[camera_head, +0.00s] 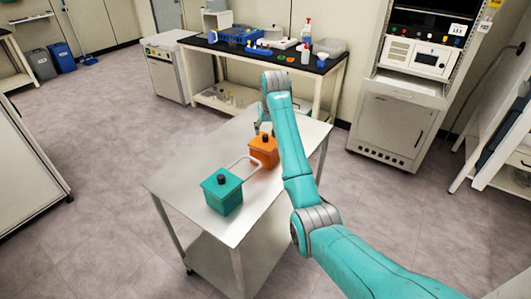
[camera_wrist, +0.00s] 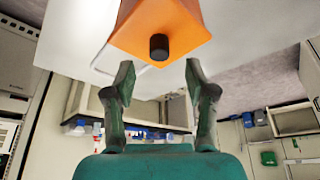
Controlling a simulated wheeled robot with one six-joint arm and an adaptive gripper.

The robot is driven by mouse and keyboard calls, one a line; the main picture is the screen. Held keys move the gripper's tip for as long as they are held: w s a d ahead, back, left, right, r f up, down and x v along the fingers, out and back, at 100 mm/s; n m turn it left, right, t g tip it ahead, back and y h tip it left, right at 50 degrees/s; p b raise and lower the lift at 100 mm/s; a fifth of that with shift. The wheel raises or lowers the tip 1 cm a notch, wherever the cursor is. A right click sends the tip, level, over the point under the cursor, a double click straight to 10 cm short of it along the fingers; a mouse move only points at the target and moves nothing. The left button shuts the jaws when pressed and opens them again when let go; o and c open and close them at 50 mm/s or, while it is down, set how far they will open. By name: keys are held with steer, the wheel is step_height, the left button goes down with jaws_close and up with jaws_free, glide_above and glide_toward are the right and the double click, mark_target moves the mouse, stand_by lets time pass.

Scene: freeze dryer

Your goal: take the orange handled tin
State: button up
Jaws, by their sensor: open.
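The orange tin (camera_head: 264,151) is a box with a black knob on top, standing on the metal table's right half. A teal tin (camera_head: 222,192) with a black knob stands nearer to me at its left. A pale looped handle (camera_head: 243,160) shows between the tins; I cannot tell which it joins. My gripper (camera_head: 264,128) is behind the orange tin and partly hidden by my arm. In the wrist view my gripper (camera_wrist: 160,76) is open, with empty space between its fingers. The orange tin (camera_wrist: 160,28) and its knob appear just past the fingertips, apart from them.
The metal table (camera_head: 175,180) has free room at its front and left. A black-topped bench (camera_head: 330,66) with bottles and trays stands behind. A tall equipment cabinet (camera_head: 395,118) stands at the right. Open floor surrounds the table.

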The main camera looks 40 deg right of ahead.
mark_target(266, 135)
steer(key=shift+x, duration=2.35)
steer(key=shift+s, duration=0.1)
jaws_close()
